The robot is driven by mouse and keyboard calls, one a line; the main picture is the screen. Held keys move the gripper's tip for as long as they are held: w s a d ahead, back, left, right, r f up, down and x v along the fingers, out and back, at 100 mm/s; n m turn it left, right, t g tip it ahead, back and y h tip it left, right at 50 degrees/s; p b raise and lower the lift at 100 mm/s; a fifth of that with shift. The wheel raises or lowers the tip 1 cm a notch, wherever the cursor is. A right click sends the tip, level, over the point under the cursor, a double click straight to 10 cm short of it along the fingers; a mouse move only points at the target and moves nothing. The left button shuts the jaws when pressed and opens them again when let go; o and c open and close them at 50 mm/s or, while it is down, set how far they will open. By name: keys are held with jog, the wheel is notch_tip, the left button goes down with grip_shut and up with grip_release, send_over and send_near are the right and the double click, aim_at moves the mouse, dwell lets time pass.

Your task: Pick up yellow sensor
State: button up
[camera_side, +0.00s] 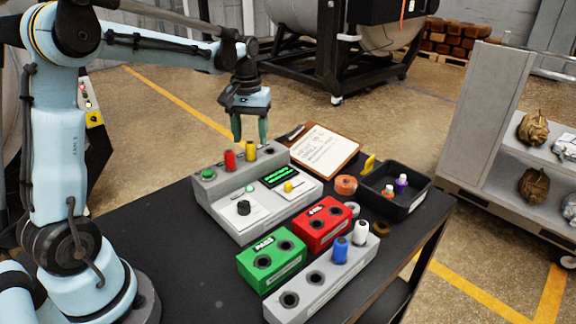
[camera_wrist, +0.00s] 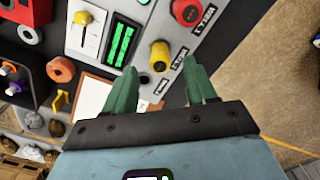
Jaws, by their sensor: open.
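The yellow sensor (camera_side: 251,148) stands upright in the top ledge of the grey console (camera_side: 215,179), to the right of a red sensor (camera_side: 230,160). My gripper (camera_side: 250,139) is open just above and around the yellow sensor's top in the side view; I cannot tell whether a finger touches it. In the wrist view the yellow sensor (camera_wrist: 160,55) lies between my green fingertips (camera_wrist: 158,65), with an empty dark hole beside it. The red sensor (camera_wrist: 187,12) is beyond the fingers at the top.
A clipboard (camera_side: 326,150) lies behind the console. A black tray (camera_side: 414,204) with small bottles is at the right. A green block (camera_side: 271,261), red block (camera_side: 322,226) and grey rack (camera_side: 318,287) with blue and white sensors stand in front.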

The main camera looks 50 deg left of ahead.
aim_at(250, 142)
jog(key=shift+s+f, duration=0.15)
jog(key=shift+f, duration=1.9)
grip_shut()
